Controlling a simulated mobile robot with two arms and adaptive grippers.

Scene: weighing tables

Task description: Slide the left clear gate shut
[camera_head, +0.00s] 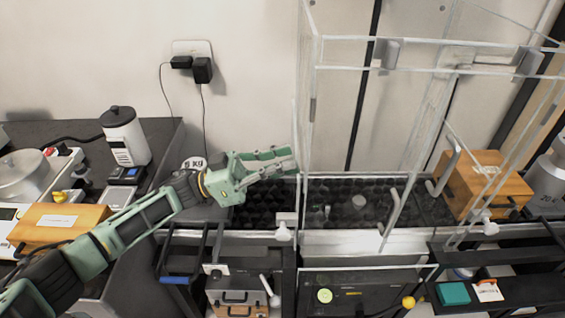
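A clear-walled enclosure (318,90) with pale edges stands over a dark, bumpy bed (340,190). An upright clear panel (297,130) at its left side looks like the left gate, but I cannot tell how far it stands open. A small white knob (284,233) sits low near its front corner. My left gripper (292,160) reaches in from the left with its green-padded fingers close together. Its tips are beside the panel's edge; I cannot tell whether they touch it. I see nothing between the fingers. My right gripper is out of view.
A wooden box (482,185) stands at the right of the enclosure, near a bent grey handle (446,170). A white and black bottle (125,137) and another wooden box (58,222) stand on the left table. Dark rails and a blue handle (174,280) lie below my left arm.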

